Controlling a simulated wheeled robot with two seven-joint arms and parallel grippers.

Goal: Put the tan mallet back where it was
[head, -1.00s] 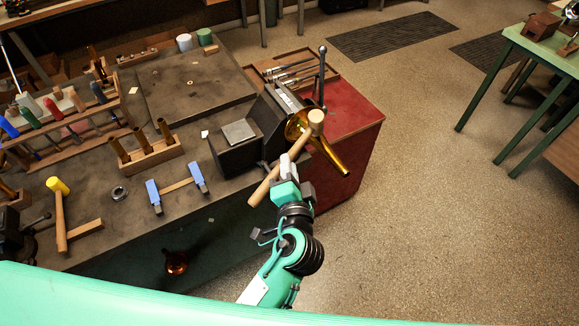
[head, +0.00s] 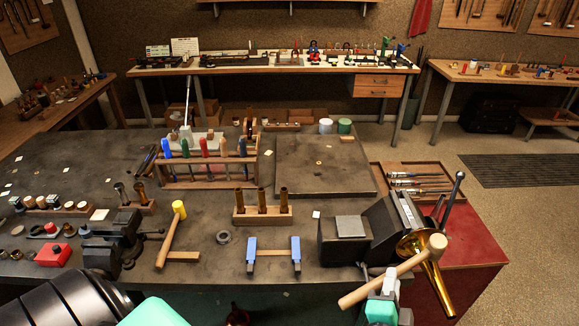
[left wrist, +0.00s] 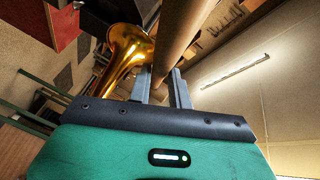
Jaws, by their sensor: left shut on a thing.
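My left gripper (head: 384,284) is shut on the wooden handle of the tan mallet (head: 380,279) at the right front of the bench in the head view. The mallet's pale round head points up and right, in front of the brass horn (head: 432,284). I cannot tell whether it touches the horn. In the left wrist view the handle (left wrist: 181,38) runs up between the fingers (left wrist: 164,88), with the horn bell (left wrist: 127,48) to its left. My right gripper is not in view.
A yellow-headed mallet (head: 171,235) rests on the bench (head: 210,285). A blue-ended holder (head: 272,254) stands between it and the black block (head: 343,248). Behind are a wooden block with brass tubes (head: 262,214) and a tool rack (head: 207,165). A red cabinet (head: 470,252) stands at right.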

